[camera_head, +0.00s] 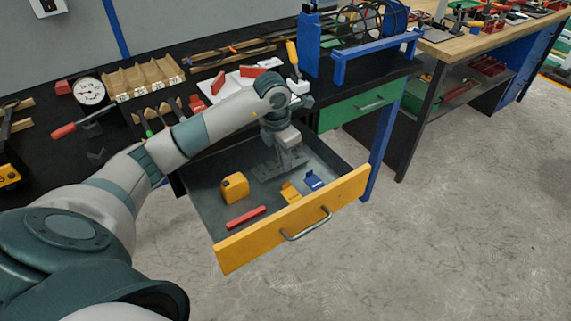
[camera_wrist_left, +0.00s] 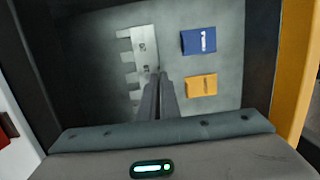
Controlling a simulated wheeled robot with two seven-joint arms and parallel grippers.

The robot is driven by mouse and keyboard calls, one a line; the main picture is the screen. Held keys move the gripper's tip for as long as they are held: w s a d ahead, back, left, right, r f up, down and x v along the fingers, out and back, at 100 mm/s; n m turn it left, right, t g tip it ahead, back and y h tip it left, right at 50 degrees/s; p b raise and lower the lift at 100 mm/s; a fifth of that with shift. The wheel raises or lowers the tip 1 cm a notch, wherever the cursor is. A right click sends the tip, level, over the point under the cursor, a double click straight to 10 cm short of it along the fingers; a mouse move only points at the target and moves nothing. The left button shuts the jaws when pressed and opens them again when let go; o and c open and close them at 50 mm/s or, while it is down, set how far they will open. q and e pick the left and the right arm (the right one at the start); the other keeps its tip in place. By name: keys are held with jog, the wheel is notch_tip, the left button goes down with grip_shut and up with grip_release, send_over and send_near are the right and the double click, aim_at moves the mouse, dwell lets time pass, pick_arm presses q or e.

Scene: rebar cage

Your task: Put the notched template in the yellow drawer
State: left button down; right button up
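The notched template (camera_head: 266,171) is a grey metal plate with comb-like teeth. It is inside the open yellow drawer (camera_head: 290,222), low over or on the grey floor near the back; I cannot tell if it touches. In the wrist view the template (camera_wrist_left: 141,58) has its teeth to the left. My left gripper (camera_head: 291,166) points down into the drawer. Its fingers (camera_wrist_left: 158,82) are close together at the template's right edge and hide part of it. They appear shut on it, though the contact itself is hidden. My right gripper is not in view.
The drawer also holds a yellow canister (camera_head: 234,187), a red bar (camera_head: 246,217), a yellow tag (camera_head: 291,193) and a blue tag (camera_head: 314,180). A shut green drawer (camera_head: 360,107) and a blue table leg (camera_head: 382,150) stand to the right.

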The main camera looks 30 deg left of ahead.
pick_arm(q)
jog(key=shift+f, duration=0.8)
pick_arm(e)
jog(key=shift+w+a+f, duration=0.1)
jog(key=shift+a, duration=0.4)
pick_arm(q)
jog(key=shift+f, duration=0.2)
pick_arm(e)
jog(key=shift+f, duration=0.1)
